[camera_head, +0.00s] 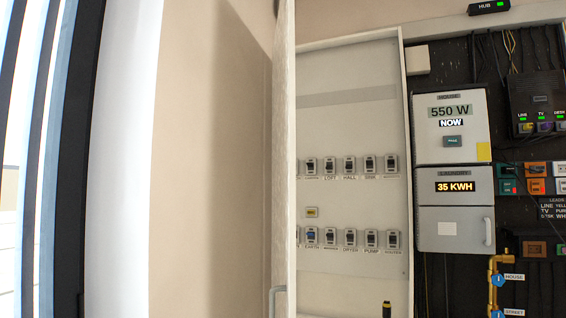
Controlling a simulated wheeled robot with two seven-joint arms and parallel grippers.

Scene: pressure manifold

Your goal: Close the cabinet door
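The cabinet door (284,150) stands open and is seen nearly edge-on, as a tall pale panel left of the cabinet. A grey handle (277,298) shows low on its left side, cut by the bottom of the picture. The open white cabinet (350,40) shows two rows of labelled breaker switches (350,166) on its back panel. The door hides the cabinet's left edge. Neither of my grippers is in view.
A dark board right of the cabinet carries a meter box (452,125), a grey lower box (455,230), a black hub unit (538,100) and brass pipework (494,275). A black object with a yellow band (387,310) stands at the cabinet's bottom. Bare wall (210,150) lies left of the door.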

